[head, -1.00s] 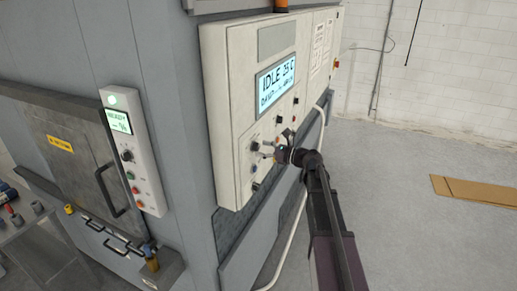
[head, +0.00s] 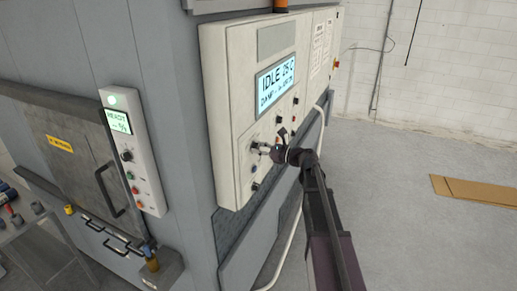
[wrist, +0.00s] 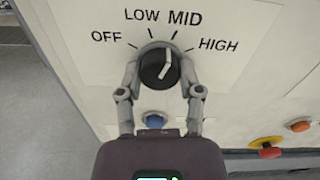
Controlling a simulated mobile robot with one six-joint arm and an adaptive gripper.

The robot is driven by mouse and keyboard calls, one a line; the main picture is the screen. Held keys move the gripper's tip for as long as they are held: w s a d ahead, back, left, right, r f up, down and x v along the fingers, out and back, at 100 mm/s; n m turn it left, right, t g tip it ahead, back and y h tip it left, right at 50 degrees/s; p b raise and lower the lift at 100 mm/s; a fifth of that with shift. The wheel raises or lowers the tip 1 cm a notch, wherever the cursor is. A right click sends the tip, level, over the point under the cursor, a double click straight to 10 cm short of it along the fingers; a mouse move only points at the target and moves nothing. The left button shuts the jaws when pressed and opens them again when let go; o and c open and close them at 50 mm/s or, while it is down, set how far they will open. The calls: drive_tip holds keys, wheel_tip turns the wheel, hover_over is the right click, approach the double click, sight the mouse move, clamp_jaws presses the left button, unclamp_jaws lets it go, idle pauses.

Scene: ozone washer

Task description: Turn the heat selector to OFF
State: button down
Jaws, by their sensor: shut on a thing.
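The heat selector (wrist: 159,66) is a round black knob with a white pointer line, on a cream panel marked OFF, LOW, MID and HIGH. Its pointer leans slightly right of straight up, toward the MID mark. My gripper (wrist: 160,76) is shut on the knob, one finger at its left side and one at its right. In the head view my gripper (head: 262,148) reaches the left part of the control panel (head: 225,110), and its fingers hide most of the knob there.
A blue button (wrist: 154,120) sits just below the knob between my fingers. An orange button (wrist: 299,126) and a red-and-yellow stop button (wrist: 267,143) lie to the lower right. The panel's screen (head: 276,83) reads IDLE 25 C. The floor at right is mostly clear.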

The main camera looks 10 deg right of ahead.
drive_tip(key=shift+n, duration=0.4)
drive_tip(key=n, duration=0.3)
drive_tip(key=shift+w+r+n+p, duration=0.1)
drive_tip(key=shift+n+p, duration=0.05)
drive_tip(key=shift+n, duration=2.85)
drive_tip(key=shift+r+n+p, duration=0.1)
drive_tip(key=shift+n+p, duration=0.05)
drive_tip(key=shift+n, duration=2.85)
drive_tip(key=shift+c, duration=1.3)
unclamp_jaws()
drive_tip(key=shift+f, duration=0.1)
